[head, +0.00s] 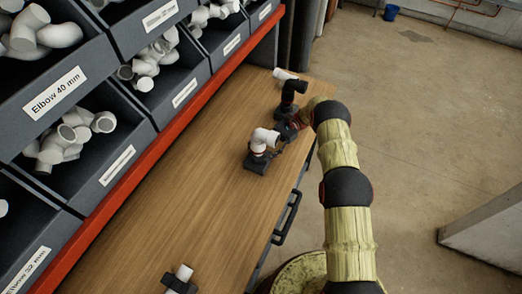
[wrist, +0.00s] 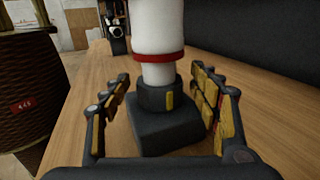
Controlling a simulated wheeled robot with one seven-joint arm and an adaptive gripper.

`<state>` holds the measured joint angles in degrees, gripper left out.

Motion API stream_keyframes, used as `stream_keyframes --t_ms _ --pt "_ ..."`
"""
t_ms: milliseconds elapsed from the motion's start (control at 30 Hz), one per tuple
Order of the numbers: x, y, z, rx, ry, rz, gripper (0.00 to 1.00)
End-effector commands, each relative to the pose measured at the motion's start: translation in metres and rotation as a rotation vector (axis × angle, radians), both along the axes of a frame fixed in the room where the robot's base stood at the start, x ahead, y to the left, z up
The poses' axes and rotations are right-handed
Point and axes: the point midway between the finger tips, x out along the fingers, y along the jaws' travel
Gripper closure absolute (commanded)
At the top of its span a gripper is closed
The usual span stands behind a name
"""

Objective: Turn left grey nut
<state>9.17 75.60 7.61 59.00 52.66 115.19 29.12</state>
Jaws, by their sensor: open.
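A dark grey nut (wrist: 157,97) with a yellow mark sits low on a white pipe fitting (wrist: 158,30) with a red ring. The nut rests on a black base block (wrist: 165,135). In the head view the white elbow fitting (head: 262,138) stands upright on its black base (head: 256,165) on the bench; its nut is small there. My gripper (wrist: 165,108) is open, one finger on each side of the nut, with visible gaps and no clear contact. In the head view my gripper (head: 282,140) reaches the fitting from the right.
A black elbow fitting (head: 292,88) with a white pipe (head: 284,74) stands farther back on the wooden bench (head: 190,190). Another pipe fitting (head: 182,276) is at the near end. Bins of white elbows (head: 75,105) line the left, behind a red rail (head: 125,185). The bench middle is clear.

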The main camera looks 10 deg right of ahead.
Motion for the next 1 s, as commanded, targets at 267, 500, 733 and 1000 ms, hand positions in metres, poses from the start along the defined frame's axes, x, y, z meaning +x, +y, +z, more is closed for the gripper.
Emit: stream_keyframes --t_ms 267,500,733,1000 --pt "0.0000 -0.0002 -0.0010 0.000 0.000 -0.004 0.39" --pt "-0.0008 -0.0007 -0.0044 0.000 0.000 -0.035 0.39" --pt "-0.0013 -0.0011 -0.0054 -0.001 -0.002 -0.084 0.39" --pt "-0.0022 -0.0018 -0.0051 -0.001 -0.001 -0.148 0.39"
